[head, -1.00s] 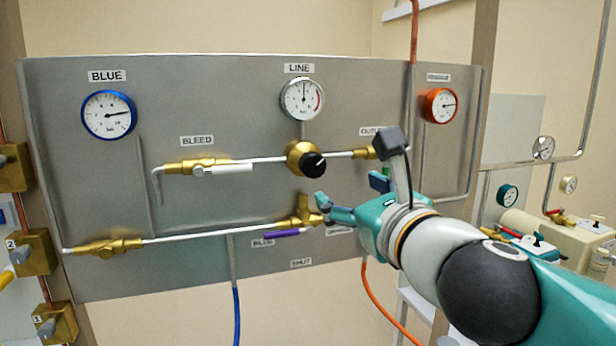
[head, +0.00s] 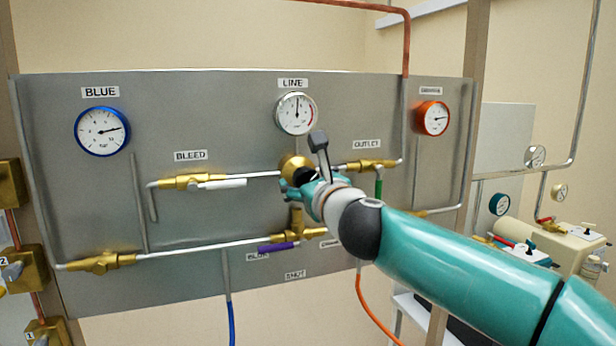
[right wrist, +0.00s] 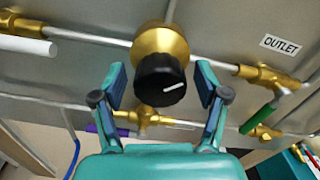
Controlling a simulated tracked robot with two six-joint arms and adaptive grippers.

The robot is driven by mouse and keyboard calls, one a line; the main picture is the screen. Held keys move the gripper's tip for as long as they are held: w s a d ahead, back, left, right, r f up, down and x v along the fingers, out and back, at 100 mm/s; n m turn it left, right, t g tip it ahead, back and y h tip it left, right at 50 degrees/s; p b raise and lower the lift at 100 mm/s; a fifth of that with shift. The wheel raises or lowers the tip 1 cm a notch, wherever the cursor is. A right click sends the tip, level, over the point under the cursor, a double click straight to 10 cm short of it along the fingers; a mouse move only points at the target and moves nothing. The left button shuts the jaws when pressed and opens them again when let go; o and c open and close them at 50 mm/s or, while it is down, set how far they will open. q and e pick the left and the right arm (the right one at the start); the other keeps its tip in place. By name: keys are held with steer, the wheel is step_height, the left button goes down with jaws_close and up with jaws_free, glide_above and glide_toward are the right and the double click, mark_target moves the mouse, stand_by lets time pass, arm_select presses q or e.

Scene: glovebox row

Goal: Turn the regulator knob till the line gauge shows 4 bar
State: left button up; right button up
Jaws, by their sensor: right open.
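The regulator is a brass body (right wrist: 160,42) with a black knob (right wrist: 160,80) that bears a white pointer line, seen in the right wrist view. My right gripper (right wrist: 161,88) is open, with one finger on each side of the knob and a gap visible at both sides. In the head view my right gripper (head: 305,182) covers most of the knob, and the brass body (head: 292,164) shows behind it. The line gauge (head: 296,113) is white, above the regulator, with its needle pointing nearly straight up; its numbers are too small to read. My left gripper is not in view.
A blue gauge (head: 102,131) and an orange gauge (head: 432,118) flank the line gauge. Around the regulator are the white bleed handle (head: 222,184), the green outlet handle (head: 379,188) and a purple handle (head: 278,247). Pipes run across the grey panel (head: 80,215).

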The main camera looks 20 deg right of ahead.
steer(key=shift+w, duration=0.15)
steer(key=shift+c, duration=0.2)
steer(key=c, duration=1.1)
steer(key=shift+d, duration=0.1)
steer(key=shift+c, duration=0.2)
steer(key=shift+n, duration=0.4)
steer(key=n+p, duration=0.1)
steer(key=n, duration=0.1)
steer(key=shift+n, duration=0.3)
steer(key=shift+a+n+p, duration=0.2)
steer(key=shift+n+p, duration=0.5)
steer(key=shift+n, duration=1.3)
steer(key=shift+f, duration=0.1)
